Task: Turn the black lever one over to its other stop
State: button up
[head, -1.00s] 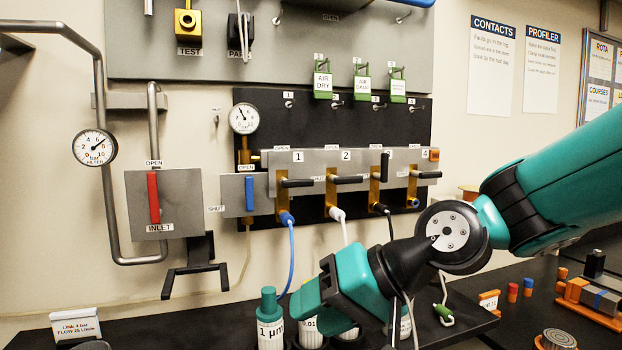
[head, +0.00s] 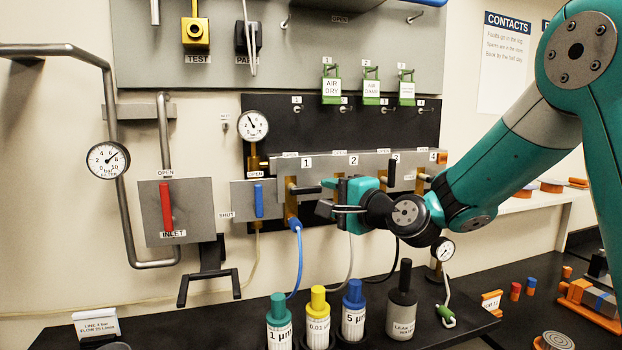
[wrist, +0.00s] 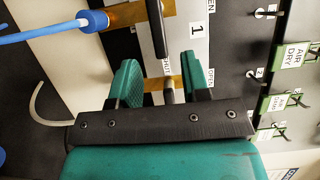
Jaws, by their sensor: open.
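The black lever one (head: 304,190) lies level, pointing right from the gold valve under the number 1. In the wrist view, lever one (wrist: 158,28) shows at the top, its free end near the fingertips and between their two lines. My gripper (head: 328,197) is open, to the right of lever one, one finger above the other. In the wrist view my gripper (wrist: 160,68) has a wide gap between its teal fingers. A grey stub on a gold part shows behind that gap. I cannot tell whether a finger touches lever one.
A blue hose (head: 298,260) hangs below valve one. The black lever three (head: 391,172) stands upright to the right. A blue lever (head: 258,200) stands left of valve one. Green tags (head: 331,88) hang above. Several bottles, including a yellow-capped one (head: 319,315), stand below.

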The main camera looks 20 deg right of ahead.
aim_at(314, 190)
jog(key=p+x, duration=0.2)
jog(key=x, duration=0.4)
jog(key=shift+w, duration=0.15)
jog(key=shift+c, duration=0.4)
grip_shut()
